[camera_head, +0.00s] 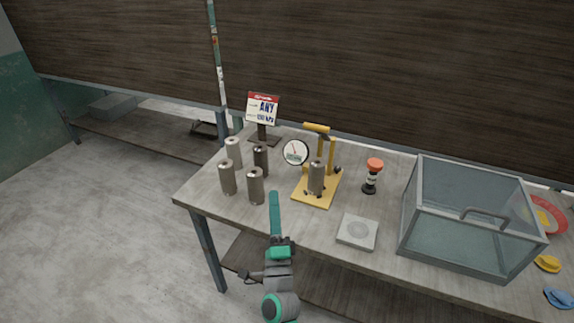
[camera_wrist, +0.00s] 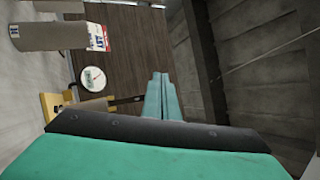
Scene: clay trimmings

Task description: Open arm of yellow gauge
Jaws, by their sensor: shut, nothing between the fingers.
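The yellow gauge (camera_head: 311,201) stands on the table, left of its middle. It has a yellow base and post, a yellow arm (camera_head: 317,128) at the top, and a round white dial (camera_head: 295,152) on its left. A grey-brown cylinder (camera_head: 317,177) stands upright on its base, under the arm. My gripper (camera_head: 274,196) is shut and empty, in front and to the left of the gauge, apart from it. In the wrist view the closed fingers (camera_wrist: 161,90) point ahead, with the dial (camera_wrist: 93,78) and part of the yellow base (camera_wrist: 52,103) to their left.
Several grey-brown cylinders (camera_head: 256,186) stand left of the gauge, near a sign (camera_head: 262,109). A black and orange object (camera_head: 372,177) stands right of it. A flat square plate (camera_head: 357,231) lies in front right. A glass box (camera_head: 465,218) with a handle fills the right side.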

